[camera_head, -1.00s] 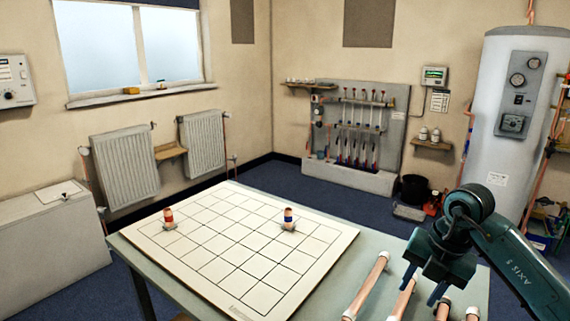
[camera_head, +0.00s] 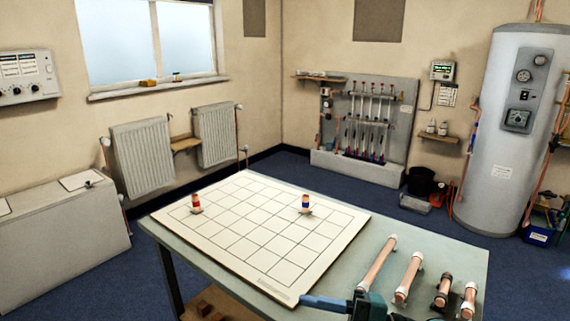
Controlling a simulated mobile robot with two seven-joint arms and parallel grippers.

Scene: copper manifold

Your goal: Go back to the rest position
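One teal gripper (camera_head: 328,303) shows at the bottom edge, low in front of the table's near side. It appears to be my right one. One dark blue finger points left near the board's front corner; the rest is cut off, so its opening cannot be told. My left gripper is out of view. A white grid board (camera_head: 262,215) lies on the table (camera_head: 430,250). A copper fitting with a red band (camera_head: 196,202) and one with a blue band (camera_head: 305,204) stand on it, apart from each other.
Several copper pipe pieces lie at the table's right end, including a long one (camera_head: 378,262) and a shorter one (camera_head: 408,279). A white chest (camera_head: 60,240) stands left, a tall cylinder (camera_head: 505,130) right. Blue floor is open behind the table.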

